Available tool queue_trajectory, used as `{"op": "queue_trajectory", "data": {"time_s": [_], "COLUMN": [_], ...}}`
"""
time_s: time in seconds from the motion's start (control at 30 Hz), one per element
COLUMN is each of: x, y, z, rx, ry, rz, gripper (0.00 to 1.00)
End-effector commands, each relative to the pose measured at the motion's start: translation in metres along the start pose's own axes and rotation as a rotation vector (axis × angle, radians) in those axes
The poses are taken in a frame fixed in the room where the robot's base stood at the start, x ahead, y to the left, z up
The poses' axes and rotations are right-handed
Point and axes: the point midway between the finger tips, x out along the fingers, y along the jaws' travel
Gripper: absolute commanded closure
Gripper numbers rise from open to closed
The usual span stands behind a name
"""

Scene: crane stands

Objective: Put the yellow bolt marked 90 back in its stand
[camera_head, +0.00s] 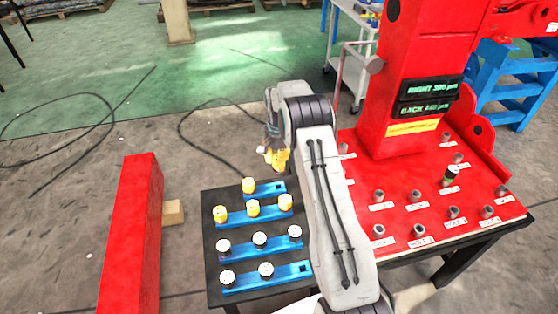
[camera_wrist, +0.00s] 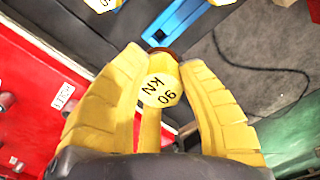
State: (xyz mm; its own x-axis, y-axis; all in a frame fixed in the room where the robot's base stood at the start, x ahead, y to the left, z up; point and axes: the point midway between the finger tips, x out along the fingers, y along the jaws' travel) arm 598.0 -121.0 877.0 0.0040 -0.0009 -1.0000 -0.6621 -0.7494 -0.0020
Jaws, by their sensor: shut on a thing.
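My gripper (camera_head: 276,158) is raised above the back part of the black table (camera_head: 211,262). In the wrist view my gripper (camera_wrist: 160,100) is shut on the yellow bolt (camera_wrist: 160,90), whose round face reads 90 KN. The back blue stand (camera_head: 265,190) carries one yellow bolt (camera_head: 248,185) at its left and looks free at its right end. A blue stand (camera_wrist: 172,30) also shows beyond the held bolt in the wrist view, apparently below it. The held bolt is mostly hidden by my gripper in the head view.
Another blue stand (camera_head: 236,216) holds three yellow bolts. Two nearer stands hold white-topped bolts; the nearest (camera_head: 286,275) has room at its right. The red crane base (camera_head: 400,195) has labelled sockets and one dark bolt (camera_head: 451,174). A red beam (camera_head: 133,235) stands left.

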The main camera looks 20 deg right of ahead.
Motion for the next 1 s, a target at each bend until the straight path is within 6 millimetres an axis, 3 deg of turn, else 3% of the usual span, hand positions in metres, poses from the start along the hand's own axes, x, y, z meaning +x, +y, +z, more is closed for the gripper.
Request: {"op": "queue_trajectory", "data": {"time_s": [0.27, 1.0], "x": [0.009, 0.056], "y": [0.0, 0.0], "z": [0.0, 0.0], "rx": [0.0, 0.0], "ry": [0.001, 0.001], "rz": [0.0, -0.001], "gripper": [1.0, 1.0]}}
